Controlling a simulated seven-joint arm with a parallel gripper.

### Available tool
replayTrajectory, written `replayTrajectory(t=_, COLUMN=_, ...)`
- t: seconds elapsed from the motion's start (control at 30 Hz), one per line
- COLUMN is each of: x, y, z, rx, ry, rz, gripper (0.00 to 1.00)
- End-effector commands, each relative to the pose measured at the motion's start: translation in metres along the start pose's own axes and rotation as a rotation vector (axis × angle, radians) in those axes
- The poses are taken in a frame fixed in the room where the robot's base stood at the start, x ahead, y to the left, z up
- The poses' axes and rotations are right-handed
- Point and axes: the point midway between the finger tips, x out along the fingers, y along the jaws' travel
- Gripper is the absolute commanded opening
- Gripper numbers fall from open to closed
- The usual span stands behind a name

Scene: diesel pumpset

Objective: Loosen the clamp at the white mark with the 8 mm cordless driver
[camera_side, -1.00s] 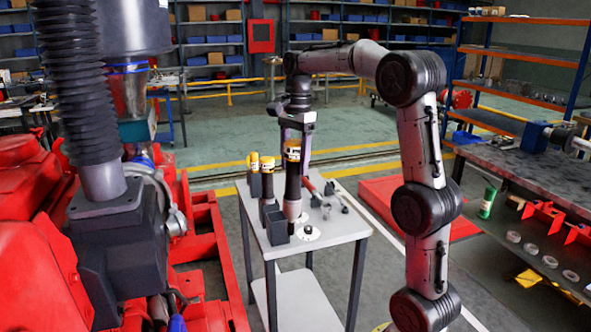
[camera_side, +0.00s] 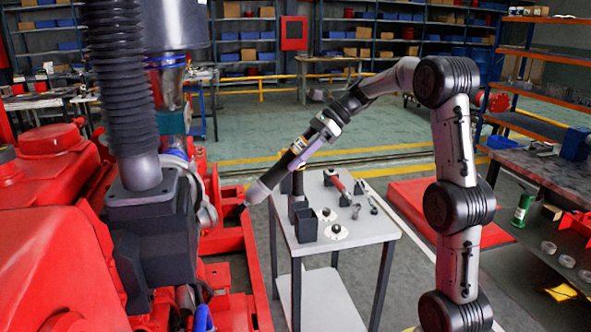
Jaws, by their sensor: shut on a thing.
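My gripper (camera_side: 322,131) is shut on a cordless driver (camera_side: 291,157), a dark body with a yellow band and a grey nose. The driver is tilted, nose down and to the left. Its thin bit (camera_side: 242,208) is just right of the red engine's turbo and pipe parts (camera_side: 207,212), apparently apart from them. I cannot make out the clamp or its white mark; the large dark housing in front may hide them. I cannot read the driver's size.
A grey stand table (camera_side: 363,228) carries an empty black holder (camera_side: 306,226), another dark upright tool (camera_side: 297,184), a red-handled tool (camera_side: 334,181) and small parts. A black corrugated hose (camera_side: 122,75) and dark housing (camera_side: 150,235) block the left foreground.

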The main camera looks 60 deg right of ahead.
Motion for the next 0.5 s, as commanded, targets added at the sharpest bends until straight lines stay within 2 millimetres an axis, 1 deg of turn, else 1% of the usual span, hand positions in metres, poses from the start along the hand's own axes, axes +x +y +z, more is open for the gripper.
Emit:
replayTrajectory(t=0.07, x=-0.009, y=-0.009, z=-0.001, rx=0.032, ry=-0.043, rz=-0.041, gripper=0.00)
replayTrajectory(t=0.23, x=0.012, y=-0.008, z=-0.022, rx=0.035, ry=-0.087, rz=-0.037, gripper=0.00)
replayTrajectory(t=0.37, x=0.031, y=-0.008, z=-0.044, rx=0.036, ry=-0.129, rz=-0.036, gripper=0.00)
replayTrajectory(t=0.47, x=0.051, y=-0.008, z=-0.065, rx=0.038, ry=-0.171, rz=-0.034, gripper=0.00)
replayTrajectory(t=0.5, x=0.059, y=-0.008, z=-0.076, rx=0.039, ry=-0.191, rz=-0.034, gripper=0.00)
